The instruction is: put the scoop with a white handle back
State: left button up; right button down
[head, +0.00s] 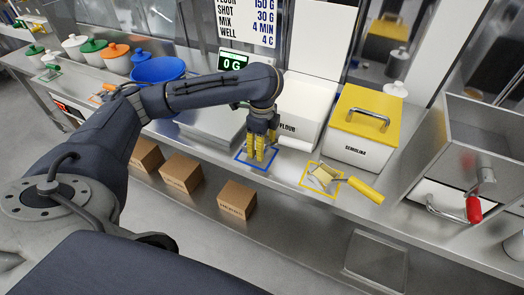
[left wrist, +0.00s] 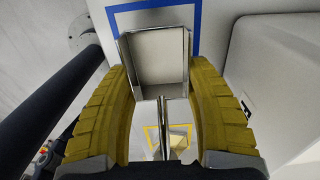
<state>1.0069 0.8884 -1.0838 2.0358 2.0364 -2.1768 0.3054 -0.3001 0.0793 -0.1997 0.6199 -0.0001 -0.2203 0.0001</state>
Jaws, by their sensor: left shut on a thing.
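My left gripper (head: 261,157) has yellow fingers and points down over the blue square outline (head: 242,157) on the counter. It is shut on the scoop with a white handle (head: 296,144), whose handle sticks out to the right of the fingers. In the left wrist view the scoop's metal pan (left wrist: 160,62) sits between the two yellow fingers, with part of the blue outline (left wrist: 196,14) beyond it. The pan's inside looks pale; I cannot tell whether it holds anything. I cannot tell whether the scoop touches the counter. My right gripper is out of view.
A white flour bin (head: 300,108) stands open behind the gripper. A yellow-lidded semolina bin (head: 362,132) is to its right. A yellow-handled scoop (head: 360,188) lies by a yellow outline (head: 305,184). A scale display (head: 233,61) reads 0 G. A red-handled scoop (head: 473,208) is far right.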

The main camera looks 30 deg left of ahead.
pick_arm(q)
jog(key=shift+f, duration=1.15)
jog(key=shift+f, duration=0.15)
jog(key=o, duration=1.1)
jog(key=shift+r, duration=6.15)
